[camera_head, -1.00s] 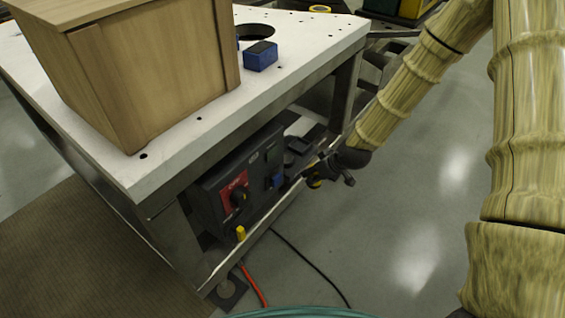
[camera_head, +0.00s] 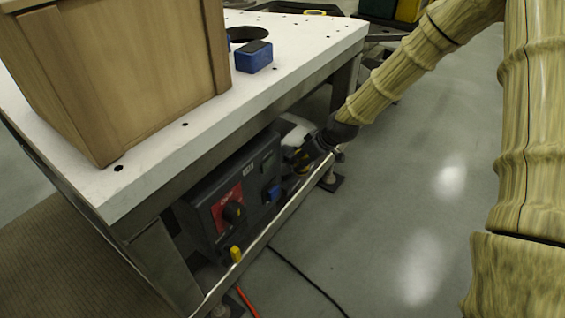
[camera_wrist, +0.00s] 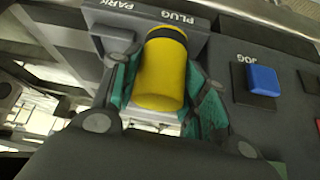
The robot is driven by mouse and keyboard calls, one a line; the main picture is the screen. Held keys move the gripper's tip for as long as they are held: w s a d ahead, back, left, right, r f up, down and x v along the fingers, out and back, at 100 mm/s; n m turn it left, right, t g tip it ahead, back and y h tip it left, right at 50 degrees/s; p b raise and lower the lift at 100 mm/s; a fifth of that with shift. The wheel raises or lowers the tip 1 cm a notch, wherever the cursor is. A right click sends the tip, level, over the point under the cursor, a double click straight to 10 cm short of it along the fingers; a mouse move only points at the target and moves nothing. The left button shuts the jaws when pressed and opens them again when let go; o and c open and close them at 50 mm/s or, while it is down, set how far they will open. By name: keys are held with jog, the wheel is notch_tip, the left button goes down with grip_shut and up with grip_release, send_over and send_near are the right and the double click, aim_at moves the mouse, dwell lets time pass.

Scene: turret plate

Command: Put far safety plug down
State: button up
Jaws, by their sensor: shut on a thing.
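A yellow safety plug (camera_wrist: 163,75) with a black band is between the green-padded fingers of my gripper (camera_wrist: 165,95) in the wrist view. My gripper is shut on it. Its far end is close to a grey bracket (camera_wrist: 150,12) marked "PLUG" and "PARK"; I cannot tell whether it touches. In the head view my gripper (camera_head: 298,160) is at the far end of the control box under the table, and the held plug is barely visible there. Another yellow plug (camera_head: 235,254) is at the near end of the box.
The control box (camera_head: 222,190) has a red panel with a black knob (camera_head: 234,212) and a blue jog button (camera_wrist: 263,79) beside my gripper. The white table top (camera_head: 150,180) overhangs it. A metal rail (camera_head: 270,235) runs along the front.

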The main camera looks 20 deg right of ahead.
jog(key=w+a, duration=0.5)
jog(key=shift+w+a+f+b, duration=0.15)
jog(key=shift+w+f+b, duration=0.05)
jog(key=shift+f+b, duration=0.15)
jog(key=shift+f, duration=1.7)
jog(key=shift+b, duration=0.3)
jog(key=shift+f, duration=0.15)
jog(key=o, duration=0.8)
jog(key=p+v, duration=0.1)
jog(key=v, duration=1.1)
jog(key=shift+p, duration=0.4)
